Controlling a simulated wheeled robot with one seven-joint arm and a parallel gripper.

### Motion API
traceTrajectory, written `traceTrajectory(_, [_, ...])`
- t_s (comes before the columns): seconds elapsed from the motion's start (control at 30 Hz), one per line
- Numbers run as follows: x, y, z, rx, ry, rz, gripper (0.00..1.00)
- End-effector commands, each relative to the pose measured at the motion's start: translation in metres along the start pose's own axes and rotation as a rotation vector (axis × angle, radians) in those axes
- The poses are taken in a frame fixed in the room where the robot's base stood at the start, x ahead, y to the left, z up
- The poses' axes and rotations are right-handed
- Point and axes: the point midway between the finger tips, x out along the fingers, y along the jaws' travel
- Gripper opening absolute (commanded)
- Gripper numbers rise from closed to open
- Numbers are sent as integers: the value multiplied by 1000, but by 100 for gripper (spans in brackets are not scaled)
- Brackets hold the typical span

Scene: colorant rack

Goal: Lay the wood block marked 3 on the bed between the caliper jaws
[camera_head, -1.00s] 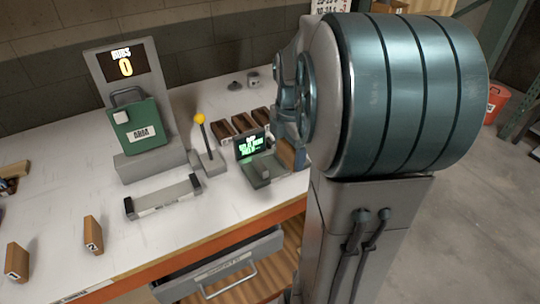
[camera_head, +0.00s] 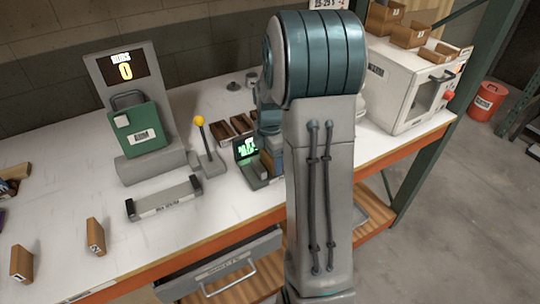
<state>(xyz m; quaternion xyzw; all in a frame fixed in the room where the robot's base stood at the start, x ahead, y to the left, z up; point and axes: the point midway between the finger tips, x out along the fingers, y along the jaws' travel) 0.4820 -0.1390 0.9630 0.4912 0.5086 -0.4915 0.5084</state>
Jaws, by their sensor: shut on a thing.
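The caliper (camera_head: 246,150) is a small dark device with a green lit screen, standing near the table's front edge just left of my arm. My gripper (camera_head: 269,150) is at the caliper's right side, mostly hidden by my own arm. It is shut on a wood block (camera_head: 266,163), of which only a brown sliver shows at the caliper bed. The number on this block is not visible. Whether the block touches the bed or is between the jaws I cannot tell. Wood blocks marked 1 (camera_head: 21,264) and 2 (camera_head: 95,236) stand upright at the left front.
A yellow-knobbed lever (camera_head: 205,145) stands left of the caliper, with brown bins (camera_head: 225,131) behind. A white oven-like box (camera_head: 405,85) stands right. A drawer (camera_head: 220,268) is open below.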

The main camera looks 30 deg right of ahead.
Motion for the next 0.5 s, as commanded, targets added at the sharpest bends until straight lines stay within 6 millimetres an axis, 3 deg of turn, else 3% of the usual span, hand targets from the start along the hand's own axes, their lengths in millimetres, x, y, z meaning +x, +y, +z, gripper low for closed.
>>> traceTrajectory(0.33, [5, 0, 0, 0, 0, 0, 49])
traceTrajectory(0.37, [4, 0, 0, 0, 0, 0, 75])
traceTrajectory(0.4, [4, 0, 0, 0, 0, 0, 86])
traceTrajectory(0.43, [4, 0, 0, 0, 0, 0, 94])
traceTrajectory(0.5, [4, 0, 0, 0, 0, 0, 94])
